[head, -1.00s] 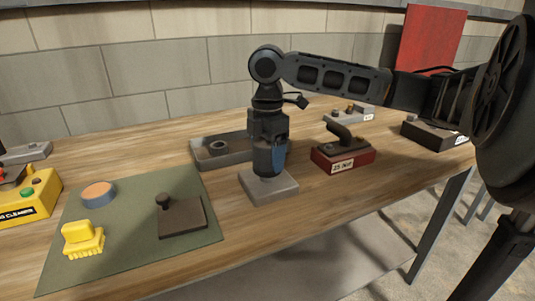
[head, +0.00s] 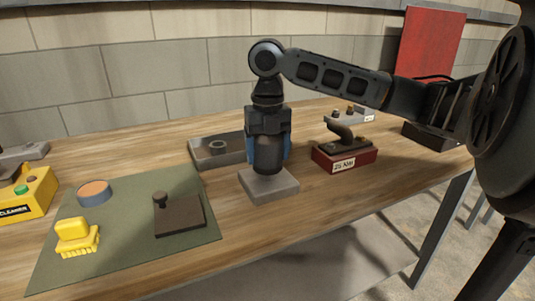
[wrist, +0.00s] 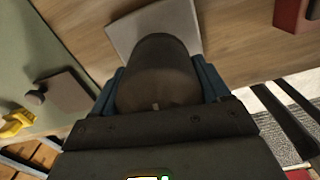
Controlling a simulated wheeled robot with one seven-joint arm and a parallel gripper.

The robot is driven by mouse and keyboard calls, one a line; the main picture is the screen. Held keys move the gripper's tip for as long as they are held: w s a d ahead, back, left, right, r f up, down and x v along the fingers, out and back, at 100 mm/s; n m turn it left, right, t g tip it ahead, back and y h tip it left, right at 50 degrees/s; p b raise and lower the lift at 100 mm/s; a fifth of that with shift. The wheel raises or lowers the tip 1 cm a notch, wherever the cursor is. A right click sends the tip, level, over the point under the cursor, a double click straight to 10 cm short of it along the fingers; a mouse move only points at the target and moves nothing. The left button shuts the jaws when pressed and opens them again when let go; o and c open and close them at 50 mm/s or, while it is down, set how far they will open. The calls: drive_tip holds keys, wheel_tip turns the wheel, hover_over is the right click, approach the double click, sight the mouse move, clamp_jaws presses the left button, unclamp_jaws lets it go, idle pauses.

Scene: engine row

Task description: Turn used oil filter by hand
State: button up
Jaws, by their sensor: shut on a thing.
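The used oil filter is a dark brown-black cylinder (head: 266,154) standing upright on a square grey block (head: 268,187) on the bench. My gripper (head: 268,148) points straight down over it, with its blue-lined fingers on either side. The gripper is shut on the filter. In the wrist view the filter (wrist: 155,75) fills the space between the blue fingers, and part of the grey block (wrist: 140,22) shows beyond it.
A grey tray (head: 222,160) with a ring inside lies behind left. A red block (head: 345,160) with a bent dark pipe stands to the right. A green mat (head: 130,255) at left holds a yellow brush (head: 77,237), a round tin (head: 95,192) and a dark plate (head: 180,216).

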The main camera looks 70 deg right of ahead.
idle(0.4)
drive_tip(key=o, duration=1.3)
